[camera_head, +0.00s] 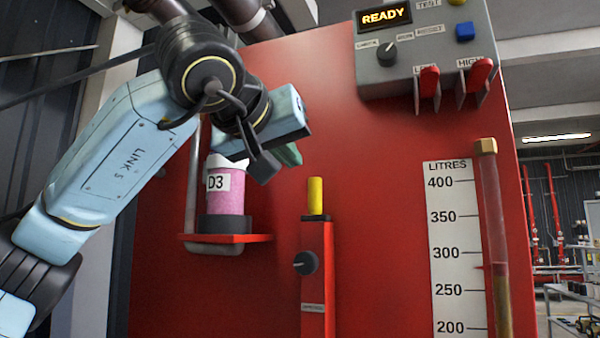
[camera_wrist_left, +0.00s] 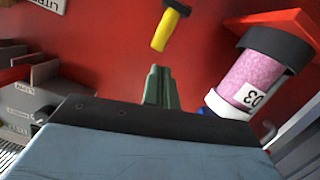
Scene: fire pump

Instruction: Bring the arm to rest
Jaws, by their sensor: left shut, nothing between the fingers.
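My left arm (camera_head: 120,150) comes in from the left and is raised in front of the red panel. My left gripper (camera_head: 288,154) is near the panel, above and right of the pink D3 container (camera_head: 232,192). Its green fingers show together in the left wrist view (camera_wrist_left: 157,87), shut with nothing between them. The D3 container also shows in the left wrist view (camera_wrist_left: 245,80), to the right of the fingers. My right gripper is not in view.
The red panel (camera_head: 340,130) carries a control box (camera_head: 430,50) reading READY, with red levers (camera_head: 428,82). A yellow-handled lever (camera_head: 316,195) stands below the gripper. The D3 container sits on a red shelf (camera_head: 255,239). A litres gauge (camera_head: 452,250) is at the right.

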